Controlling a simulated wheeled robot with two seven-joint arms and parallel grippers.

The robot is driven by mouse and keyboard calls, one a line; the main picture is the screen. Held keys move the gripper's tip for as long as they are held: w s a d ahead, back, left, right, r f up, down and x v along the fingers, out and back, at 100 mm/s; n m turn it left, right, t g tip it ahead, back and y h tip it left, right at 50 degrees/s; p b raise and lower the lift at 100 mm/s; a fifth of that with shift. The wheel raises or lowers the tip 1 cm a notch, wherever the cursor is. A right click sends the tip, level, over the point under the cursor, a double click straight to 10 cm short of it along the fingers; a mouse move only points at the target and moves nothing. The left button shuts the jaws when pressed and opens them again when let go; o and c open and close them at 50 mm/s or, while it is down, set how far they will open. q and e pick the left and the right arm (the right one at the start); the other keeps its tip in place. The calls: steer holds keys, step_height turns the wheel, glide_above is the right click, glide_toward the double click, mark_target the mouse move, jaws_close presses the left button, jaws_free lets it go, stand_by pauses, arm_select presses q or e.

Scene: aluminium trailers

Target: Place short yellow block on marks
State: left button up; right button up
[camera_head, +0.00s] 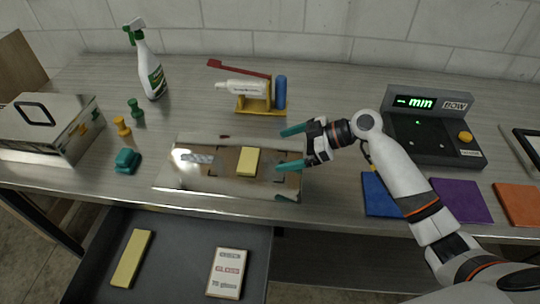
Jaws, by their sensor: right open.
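A short yellow block (248,161) lies on a metal plate (175,183) with dark corner marks on the table. It sits within the marked area, though I cannot tell whether it lines up exactly with the marks. My right gripper (287,148) is open, with its teal fingers pointing left. Its fingertips are just right of the block and appear apart from it. A longer yellow block (131,258) lies in the open drawer below. My left gripper is not in view.
A yellow stand (254,105) with a white bottle and blue cylinder is behind the plate. A spray bottle (150,70), metal box (40,135) and green clamp (127,161) stand left. A scale (432,140) and coloured squares (460,200) are right. A labelled card (227,272) lies in the drawer (185,250).

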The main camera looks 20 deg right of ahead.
steer(key=shift+v, duration=1.45)
steer(key=shift+r, duration=0.1)
